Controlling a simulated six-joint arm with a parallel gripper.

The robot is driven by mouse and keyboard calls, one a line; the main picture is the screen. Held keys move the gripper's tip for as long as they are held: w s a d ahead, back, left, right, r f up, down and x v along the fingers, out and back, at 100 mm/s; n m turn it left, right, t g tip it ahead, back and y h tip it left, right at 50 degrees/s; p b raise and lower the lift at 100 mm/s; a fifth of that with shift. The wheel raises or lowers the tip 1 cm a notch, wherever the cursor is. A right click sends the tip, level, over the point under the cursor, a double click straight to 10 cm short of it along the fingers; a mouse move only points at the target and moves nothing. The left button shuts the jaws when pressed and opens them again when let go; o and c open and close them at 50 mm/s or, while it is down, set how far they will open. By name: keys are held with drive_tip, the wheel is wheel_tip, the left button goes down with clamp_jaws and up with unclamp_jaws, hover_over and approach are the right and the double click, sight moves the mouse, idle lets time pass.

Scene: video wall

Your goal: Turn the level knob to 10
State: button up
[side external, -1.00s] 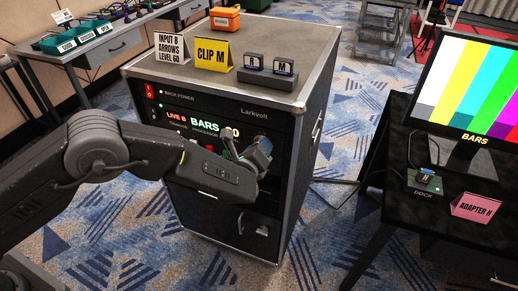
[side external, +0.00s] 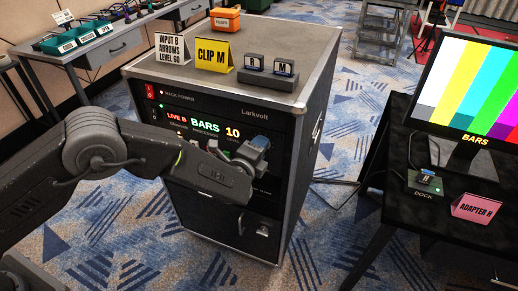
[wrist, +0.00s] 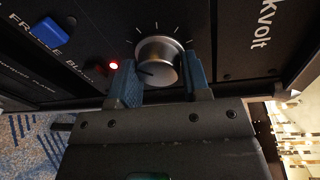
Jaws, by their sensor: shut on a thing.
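The level knob (wrist: 157,56) is a round silver knob on the dark rack front, with tick marks around it. A dark pointer line on its face points left in the wrist view. My gripper (wrist: 160,66) has its blue-grey fingers on both sides of the knob, shut on it. In the side view my gripper (side external: 254,152) is at the rack front and hides the knob.
The rack (side external: 292,185) carries a white card (side external: 170,47) reading INPUT B, ARROWS, LEVEL 60, and a yellow CLIP M sign (side external: 213,55). A blue button (wrist: 50,31) and a lit red lamp (wrist: 114,65) are left of the knob. A monitor (side external: 470,85) shows colour bars.

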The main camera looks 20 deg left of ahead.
idle(0.4)
drive_tip(key=o, duration=0.9)
drive_tip(key=s, duration=0.4)
drive_tip(key=s+r, duration=0.1)
drive_tip(key=s, duration=0.4)
drive_tip(key=s+a, duration=0.1)
drive_tip(key=s, duration=0.3)
drive_tip(key=shift+s+r, duration=0.3)
drive_tip(key=shift+s, duration=0.05)
